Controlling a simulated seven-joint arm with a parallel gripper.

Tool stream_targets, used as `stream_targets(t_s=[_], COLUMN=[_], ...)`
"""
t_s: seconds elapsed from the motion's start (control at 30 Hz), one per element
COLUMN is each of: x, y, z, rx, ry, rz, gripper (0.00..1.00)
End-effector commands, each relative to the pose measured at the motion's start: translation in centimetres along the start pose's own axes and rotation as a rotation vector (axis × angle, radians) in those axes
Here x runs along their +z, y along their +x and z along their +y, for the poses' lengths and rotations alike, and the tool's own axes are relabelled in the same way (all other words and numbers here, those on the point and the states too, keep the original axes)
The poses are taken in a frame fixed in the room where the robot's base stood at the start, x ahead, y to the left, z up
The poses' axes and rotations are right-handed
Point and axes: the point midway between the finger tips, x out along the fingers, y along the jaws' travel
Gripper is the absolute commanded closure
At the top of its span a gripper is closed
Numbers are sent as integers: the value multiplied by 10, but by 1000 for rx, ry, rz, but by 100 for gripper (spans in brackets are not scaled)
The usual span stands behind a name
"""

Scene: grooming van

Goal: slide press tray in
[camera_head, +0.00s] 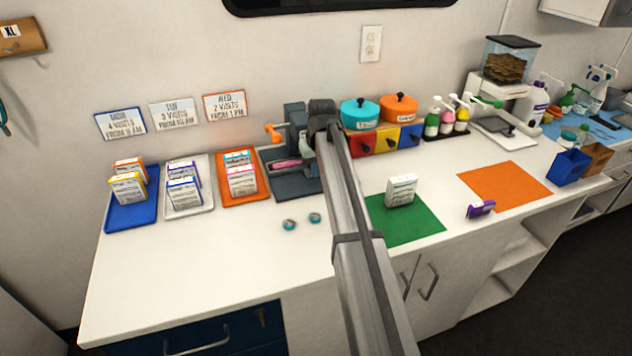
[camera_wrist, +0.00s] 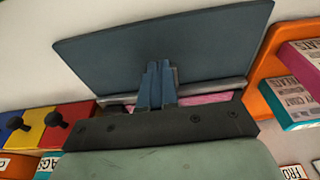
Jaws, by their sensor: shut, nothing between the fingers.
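The badge press (camera_head: 295,116) is a dark grey upright with an orange-tipped lever, standing at the back of the counter. Its dark flat tray (camera_head: 297,187) extends forward over the counter; a pink piece (camera_head: 287,163) lies behind it. The tray fills the upper wrist view as a blue-grey plate (camera_wrist: 100,55), with a light metal rail along its near edge and pink beside it. My gripper (camera_wrist: 158,66) is shut and empty, its fingers over the plate near that rail. I cannot tell whether they touch it. My arm hides the gripper and part of the press in the head view.
An orange tray (camera_head: 262,198) of boxes stands close left of the press. Red, yellow and blue drawers (camera_head: 385,142) with pots on top stand right. Two small teal-rimmed discs (camera_head: 289,224) lie in front. The front-left counter is clear; a green mat (camera_head: 415,228) lies right.

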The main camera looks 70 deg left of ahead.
Motion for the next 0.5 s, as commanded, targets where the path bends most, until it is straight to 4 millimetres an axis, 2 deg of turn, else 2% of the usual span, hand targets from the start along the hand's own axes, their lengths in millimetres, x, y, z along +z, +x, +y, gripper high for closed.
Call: stream_targets(t_s=[0.23,0.5], x=[15,14], y=[-3,-10], z=[0,0], rx=[0,0], ry=[0,0], rz=[0,0], gripper=[100,100])
